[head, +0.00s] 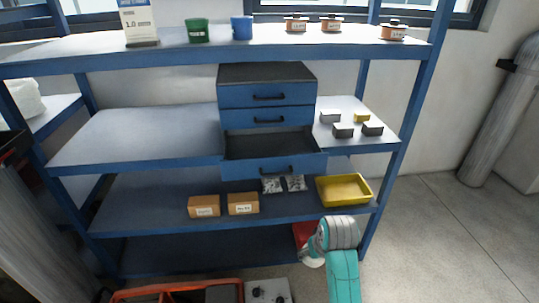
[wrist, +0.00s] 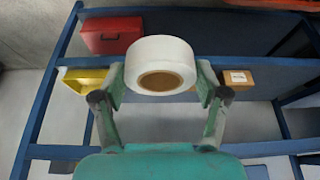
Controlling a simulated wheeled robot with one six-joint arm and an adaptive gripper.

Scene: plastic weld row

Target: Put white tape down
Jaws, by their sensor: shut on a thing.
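The white tape (wrist: 178,50) is a wide white roll with a brown core, seen in the wrist view. My gripper (wrist: 160,88) is shut on it, with one finger at each side of the roll. The tape is held in front of the shelf rack, and its core faces my wrist camera. In the head view my teal and grey arm reaches low at the rack's right front.
The blue rack's lower shelf (head: 150,208) carries two cardboard boxes (head: 243,204), small packets (head: 272,185) and a yellow bin (head: 344,202). A drawer unit (head: 268,98) has its lowest drawer open. A red box (wrist: 110,35) is near the bin. The middle shelf's left (head: 140,135) is clear.

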